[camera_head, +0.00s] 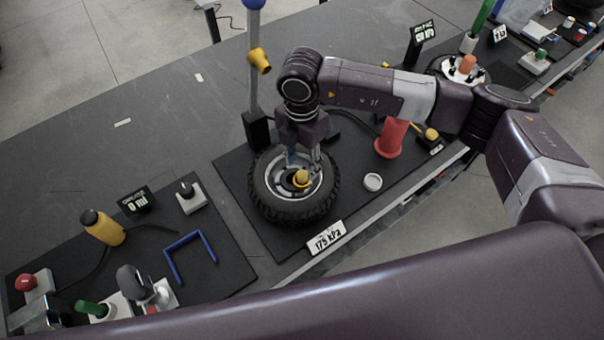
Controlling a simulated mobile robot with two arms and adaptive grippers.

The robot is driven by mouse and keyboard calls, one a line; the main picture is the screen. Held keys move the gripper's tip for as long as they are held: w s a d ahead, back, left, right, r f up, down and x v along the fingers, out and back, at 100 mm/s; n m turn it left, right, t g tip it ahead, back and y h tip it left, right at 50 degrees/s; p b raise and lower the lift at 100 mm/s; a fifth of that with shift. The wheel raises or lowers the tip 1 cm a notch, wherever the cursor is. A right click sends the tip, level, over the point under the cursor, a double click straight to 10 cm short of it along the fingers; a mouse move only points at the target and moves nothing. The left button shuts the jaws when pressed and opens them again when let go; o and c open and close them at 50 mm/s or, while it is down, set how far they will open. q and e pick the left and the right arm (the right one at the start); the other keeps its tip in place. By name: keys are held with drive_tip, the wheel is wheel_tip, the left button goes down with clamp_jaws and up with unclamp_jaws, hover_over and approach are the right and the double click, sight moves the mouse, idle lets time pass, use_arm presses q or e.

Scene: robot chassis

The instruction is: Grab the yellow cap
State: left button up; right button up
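The yellow cap (302,178) sits in the middle of the wheel, over its light metal hub. The wheel has a black knobbly tyre (271,204) and lies flat on a dark mat. My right gripper (303,161) points down over the wheel, its two fingers apart just above and behind the cap in the picture. I cannot tell whether the fingers touch the cap. The gripper and wrist hide the far part of the wheel. My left gripper is not in view.
A grey post (253,90) with a yellow fitting stands behind the wheel. A red spool-like part (392,138) and a white round lid (373,182) are to its right. A blue bracket (190,257) lies on the left mat.

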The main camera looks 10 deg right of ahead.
sight(302, 173)
wheel_tip(302, 173, down, 4)
drive_tip(key=shift+p, duration=1.15)
drive_tip(key=shift+f, duration=0.35)
drive_tip(key=shift+c, duration=0.4)
drive_tip(key=c, duration=0.8)
